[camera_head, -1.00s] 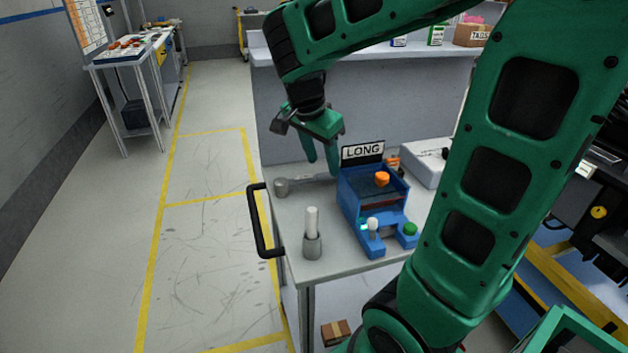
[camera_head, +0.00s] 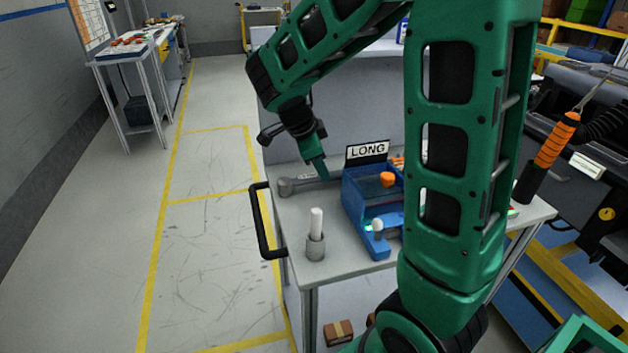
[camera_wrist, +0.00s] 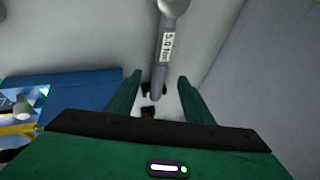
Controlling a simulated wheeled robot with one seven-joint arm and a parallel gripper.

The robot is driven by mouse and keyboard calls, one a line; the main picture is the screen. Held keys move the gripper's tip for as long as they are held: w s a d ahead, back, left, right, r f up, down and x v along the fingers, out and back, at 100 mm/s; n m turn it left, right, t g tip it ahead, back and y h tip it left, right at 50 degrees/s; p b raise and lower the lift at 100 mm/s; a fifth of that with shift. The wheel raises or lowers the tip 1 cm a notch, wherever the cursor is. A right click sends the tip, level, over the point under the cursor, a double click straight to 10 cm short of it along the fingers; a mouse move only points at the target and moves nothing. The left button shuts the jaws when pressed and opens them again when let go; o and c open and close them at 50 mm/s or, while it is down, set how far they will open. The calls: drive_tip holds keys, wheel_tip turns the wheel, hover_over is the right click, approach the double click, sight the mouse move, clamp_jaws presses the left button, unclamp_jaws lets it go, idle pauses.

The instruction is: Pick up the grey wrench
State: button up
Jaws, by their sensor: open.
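My gripper (camera_head: 318,175) is open and empty, low over the wrench's right part. In the head view one finger mostly hides the other.
A blue box (camera_head: 352,205) with a "LONG" sign (camera_head: 367,152) stands right beside the wrench. A grey holder with a white stick (camera_head: 316,245) stands at the front. A black handle (camera_head: 262,225) edges the cart's left. A grey panel (camera_head: 345,120) rises behind.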

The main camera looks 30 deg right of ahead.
sight(318, 181)
drive_tip(key=x, duration=0.5)
drive_tip(key=shift+d, duration=0.1)
drive_tip(key=shift+w, duration=0.1)
clamp_jaws()
